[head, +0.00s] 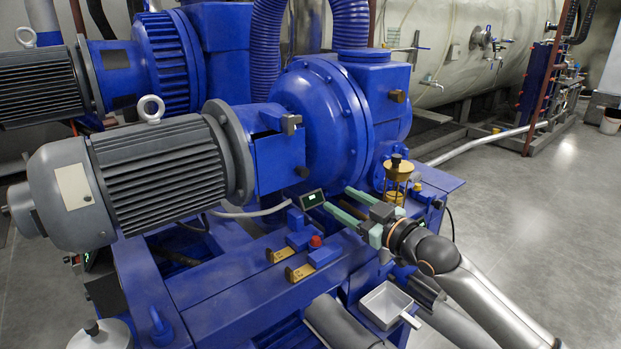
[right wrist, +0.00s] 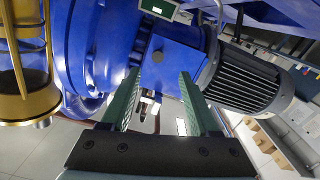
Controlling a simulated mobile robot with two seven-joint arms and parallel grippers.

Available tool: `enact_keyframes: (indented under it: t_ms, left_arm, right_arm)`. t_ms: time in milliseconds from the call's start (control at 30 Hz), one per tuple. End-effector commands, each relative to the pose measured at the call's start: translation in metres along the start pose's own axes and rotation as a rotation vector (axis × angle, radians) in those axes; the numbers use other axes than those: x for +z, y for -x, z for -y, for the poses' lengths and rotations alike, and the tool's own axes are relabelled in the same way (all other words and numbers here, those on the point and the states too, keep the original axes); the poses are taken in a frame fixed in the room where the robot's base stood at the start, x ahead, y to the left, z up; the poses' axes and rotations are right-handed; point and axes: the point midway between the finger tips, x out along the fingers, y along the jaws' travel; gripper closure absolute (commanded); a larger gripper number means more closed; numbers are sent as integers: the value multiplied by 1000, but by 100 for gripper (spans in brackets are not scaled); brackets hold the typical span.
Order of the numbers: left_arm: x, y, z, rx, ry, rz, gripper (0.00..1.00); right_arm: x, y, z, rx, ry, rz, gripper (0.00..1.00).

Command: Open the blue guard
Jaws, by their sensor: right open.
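The blue guard (head: 279,160) is a box-shaped cover between the grey motor's flange and the round blue housing. It looks closed. A small brownish block (head: 291,124) sits at its top edge and a dark knob (head: 302,172) near its lower edge. My right gripper (head: 337,199), with green fingers, is open and empty, below and to the right of the guard and apart from it. In the right wrist view, the blue guard (right wrist: 172,60) shows beyond the open fingertips (right wrist: 158,75). My left gripper is not in view.
A small display (head: 312,199) stands close to the right fingertips. A yellow-capped glass fitting (head: 397,178) stands just behind the gripper. A red button (head: 316,242), yellow brackets (head: 300,272) and a metal scoop (head: 386,304) are nearby.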

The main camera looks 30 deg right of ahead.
Motion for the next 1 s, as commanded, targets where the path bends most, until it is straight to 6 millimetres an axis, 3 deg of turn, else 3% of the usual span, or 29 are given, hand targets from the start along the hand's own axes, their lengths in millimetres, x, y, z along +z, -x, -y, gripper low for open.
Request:
enact_keyframes:
  t_ms: [267,1000]
  left_arm:
    - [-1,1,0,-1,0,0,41]
    - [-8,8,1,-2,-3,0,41]
  right_arm:
    - [-11,-11,-6,4,3,-19,39]
    - [-12,-109,-5,4,3,-18,39]
